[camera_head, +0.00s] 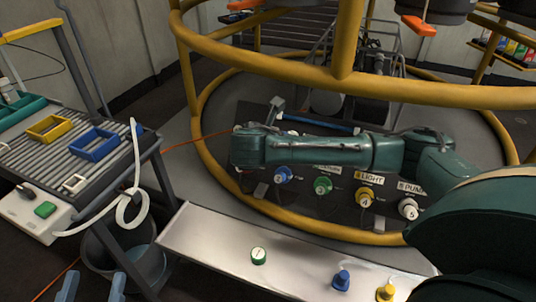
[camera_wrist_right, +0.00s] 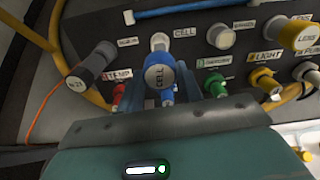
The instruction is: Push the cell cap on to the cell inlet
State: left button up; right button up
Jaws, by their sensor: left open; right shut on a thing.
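The cell cap (camera_wrist_right: 159,74), blue with a grey face marked CELL, sits between the blue fingers of my right gripper (camera_wrist_right: 157,92) in the right wrist view. The cell inlet (camera_wrist_right: 160,41), a pale round fitting beside a CELL label, shows just above the cap from this angle. I cannot tell whether cap and inlet touch. In the head view my right arm reaches across the dark panel and hides the inlet and cap. My left gripper (camera_head: 94,287) is open and empty at the bottom left, away from the panel.
The panel (camera_head: 383,220) carries coloured plugs, including blue (camera_head: 283,174), green (camera_head: 322,185) and yellow (camera_head: 365,196). A yellow ring rail (camera_head: 290,73) crosses above. A pale shelf (camera_head: 205,239) holds several small caps.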

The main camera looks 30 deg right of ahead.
jog(key=shift+x, duration=2.8)
jog(key=shift+p, duration=0.8)
jog(key=shift+p, duration=0.9)
jog(key=shift+p, duration=0.65)
